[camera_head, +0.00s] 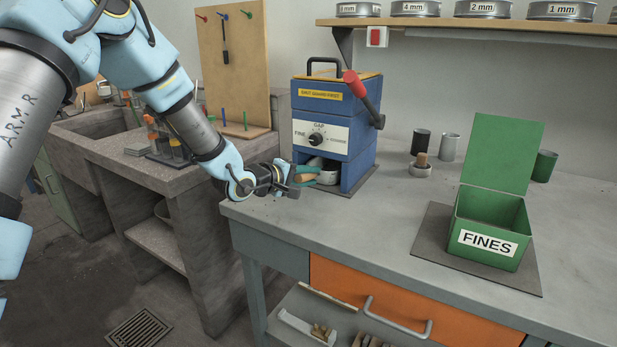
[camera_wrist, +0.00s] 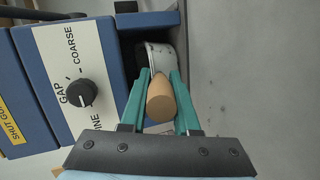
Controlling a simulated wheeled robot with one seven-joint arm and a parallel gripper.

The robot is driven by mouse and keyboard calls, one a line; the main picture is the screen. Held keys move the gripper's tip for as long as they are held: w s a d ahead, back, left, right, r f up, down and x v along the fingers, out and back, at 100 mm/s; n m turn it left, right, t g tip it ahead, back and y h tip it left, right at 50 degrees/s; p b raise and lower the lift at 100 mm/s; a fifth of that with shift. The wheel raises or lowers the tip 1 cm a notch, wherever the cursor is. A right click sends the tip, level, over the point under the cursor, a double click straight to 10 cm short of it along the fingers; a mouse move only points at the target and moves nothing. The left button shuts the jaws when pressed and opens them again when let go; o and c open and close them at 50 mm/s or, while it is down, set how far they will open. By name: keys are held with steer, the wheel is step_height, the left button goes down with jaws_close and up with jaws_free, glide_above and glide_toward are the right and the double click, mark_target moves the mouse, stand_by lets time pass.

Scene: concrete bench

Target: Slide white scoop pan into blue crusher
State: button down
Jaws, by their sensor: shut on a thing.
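The blue crusher (camera_head: 360,135) stands on the bench with its lever at the right side and an open bay at its base. In the wrist view the crusher (camera_wrist: 45,80) lies sideways, with its gap dial at the left. The white scoop pan (camera_wrist: 158,58) sits partly in the bay, and its wooden handle (camera_wrist: 160,100) points toward me. The pan also shows in the head view (camera_head: 327,177). My gripper (camera_wrist: 160,100) is shut on the handle, with a green finger on each side. In the head view my gripper (camera_head: 306,174) is at the bay's mouth. The pan's inner end is hidden inside.
A green FINES box (camera_head: 487,238) with a raised lid stands on a dark mat at the right. Sieves (camera_head: 483,8) line the shelf above. The bench front edge is near my gripper; the middle is clear.

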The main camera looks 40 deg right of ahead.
steer(key=c, duration=0.6)
jaws_free()
steer(key=shift+o, duration=0.2)
steer(key=v, duration=1)
steer(key=shift+a+r+b, duration=0.1)
steer(key=shift+a+b, duration=0.25)
steer(key=shift+a, duration=0.05)
